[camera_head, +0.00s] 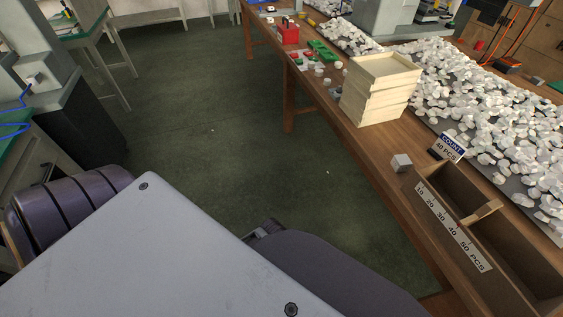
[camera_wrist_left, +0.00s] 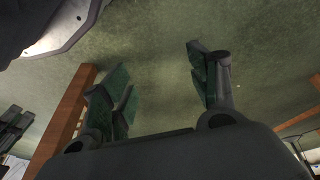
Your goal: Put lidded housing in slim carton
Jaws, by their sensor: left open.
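My left gripper (camera_wrist_left: 158,68) is open and empty in the left wrist view, with its two fingers apart over the green floor. I cannot make out a lidded housing or a slim carton for certain in either view. A small grey cube (camera_head: 401,163) sits on the wooden bench, beside a long brown box; I cannot tell whether it is the housing. My own body covers the lower left of the head view.
The wooden bench (camera_head: 376,156) runs along the right.

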